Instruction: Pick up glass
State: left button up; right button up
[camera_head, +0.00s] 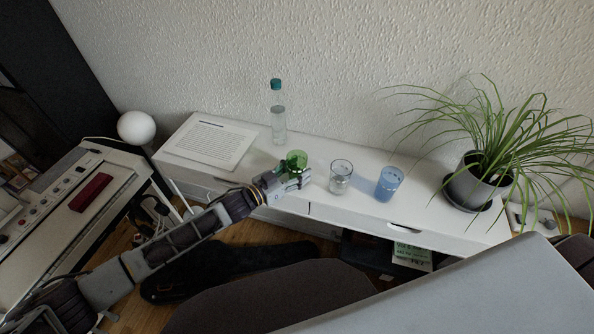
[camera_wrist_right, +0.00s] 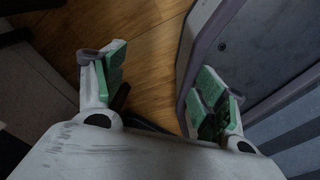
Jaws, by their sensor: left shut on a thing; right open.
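A green glass (camera_head: 297,159) stands near the front edge of the white shelf (camera_head: 318,207), left of two other glasses. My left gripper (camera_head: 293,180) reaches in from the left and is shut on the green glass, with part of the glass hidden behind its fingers. I cannot tell whether the glass touches the shelf. A clear glass (camera_head: 341,178) and a blue glass (camera_head: 389,183) stand upright to the right, apart from the gripper. My right gripper (camera_wrist_right: 160,90) is open and empty in the right wrist view, above the wooden floor.
A clear bottle with a teal cap (camera_head: 278,120) stands behind the green glass. A digital piano (camera_head: 60,205) is at the far left.

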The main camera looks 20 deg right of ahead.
pick_arm(q)
jog(key=shift+c, duration=1.4)
